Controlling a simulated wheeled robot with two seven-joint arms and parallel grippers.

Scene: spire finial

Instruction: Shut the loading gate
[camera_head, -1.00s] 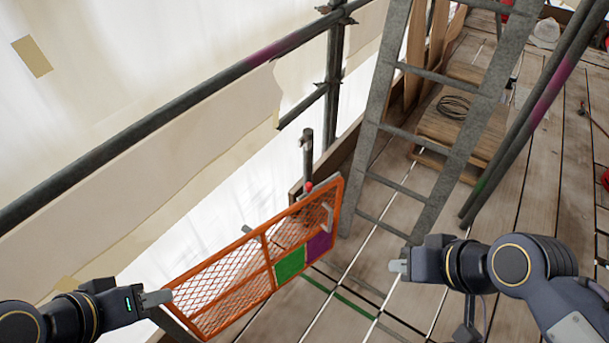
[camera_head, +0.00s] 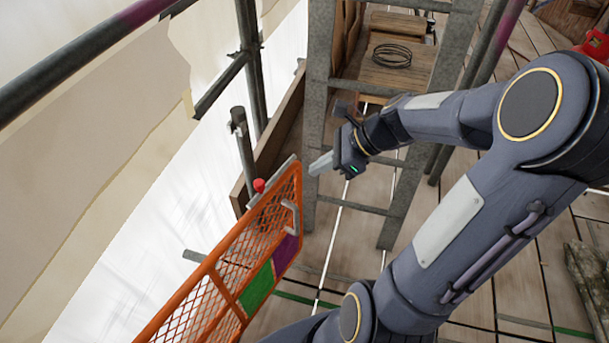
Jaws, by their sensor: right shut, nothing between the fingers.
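The orange mesh loading gate (camera_head: 228,262) stands at lower left, swung inward over the deck. It carries a green panel (camera_head: 257,289), a purple panel (camera_head: 286,252) and a grey handle (camera_head: 291,216) near its free end. A red knob (camera_head: 259,185) shows at the gate's top end corner. A short upright post (camera_head: 243,150) with a clamp stands just beyond that end. My right gripper (camera_head: 318,166) is shut and empty. It points left, a little right of and above the gate's free end, apart from it in the picture. My left gripper is out of view.
A grey ladder (camera_head: 318,100) stands close behind my right gripper. A coil of cable (camera_head: 391,56) lies on boards beyond it. Scaffold tubes cross at upper left (camera_head: 75,62) and upper right (camera_head: 487,55). White sheeting (camera_head: 120,240) hangs at left. Plank deck (camera_head: 515,255) lies at right.

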